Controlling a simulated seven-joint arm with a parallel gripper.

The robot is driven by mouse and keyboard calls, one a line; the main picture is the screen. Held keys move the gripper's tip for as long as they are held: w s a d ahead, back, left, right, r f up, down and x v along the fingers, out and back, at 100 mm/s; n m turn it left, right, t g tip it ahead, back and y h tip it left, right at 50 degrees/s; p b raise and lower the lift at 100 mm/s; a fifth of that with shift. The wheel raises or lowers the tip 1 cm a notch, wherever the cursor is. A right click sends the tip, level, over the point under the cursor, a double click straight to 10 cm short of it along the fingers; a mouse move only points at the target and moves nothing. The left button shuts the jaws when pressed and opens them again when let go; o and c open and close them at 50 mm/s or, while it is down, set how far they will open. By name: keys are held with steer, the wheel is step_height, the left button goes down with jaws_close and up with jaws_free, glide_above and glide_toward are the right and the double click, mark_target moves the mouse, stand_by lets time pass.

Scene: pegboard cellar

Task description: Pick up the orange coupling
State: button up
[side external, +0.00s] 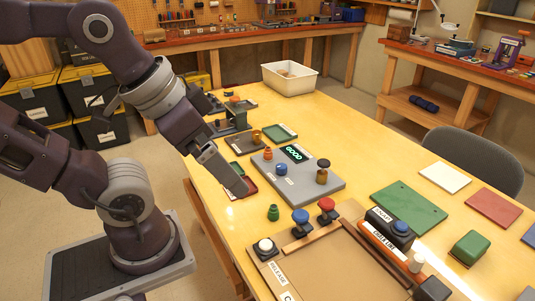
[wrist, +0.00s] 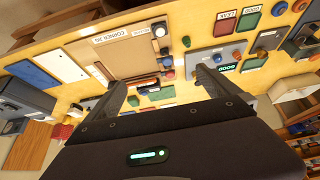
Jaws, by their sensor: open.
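A small orange coupling (side external: 268,154) stands upright on the grey fixture plate (side external: 318,189), beside a blue knob (side external: 281,169) and the lit GOOD display (side external: 295,153). It appears small in the wrist view (wrist: 237,54), right of the fingers. A browner, ochre piece (side external: 256,135) sits in a brown tray behind it. A green coupling (side external: 273,213) stands on the table in front of the plate. My gripper (side external: 238,188) is open and empty, above the table's left side by the plate, apart from the coupling. In the wrist view its fingers (wrist: 159,79) are spread.
My gripper partly hides a red tray (side external: 246,188) and a green tray (side external: 236,169). Blue (side external: 300,216) and red (side external: 326,205) knobs stand at the front, by a brown board (side external: 335,262). A white bin (side external: 290,79) is at the back.

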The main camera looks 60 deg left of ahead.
steer(key=c, duration=1)
steer(key=shift+c, duration=0.2)
steer(key=w+a+r+m+g, duration=0.1)
steer(key=w+a+r+m, duration=0.15)
steer(key=w, duration=0.55)
steer(key=m+g+y, duration=0.1)
steer(key=m+g, duration=0.4)
steer(key=m, duration=0.8)
glide_above(268, 148)
steer(key=f, duration=2.1)
steer(key=shift+w+d, duration=0.2)
steer(key=f, duration=0.6)
steer(key=shift+s+a+f, duration=0.15)
steer(key=shift+a+f, duration=0.15)
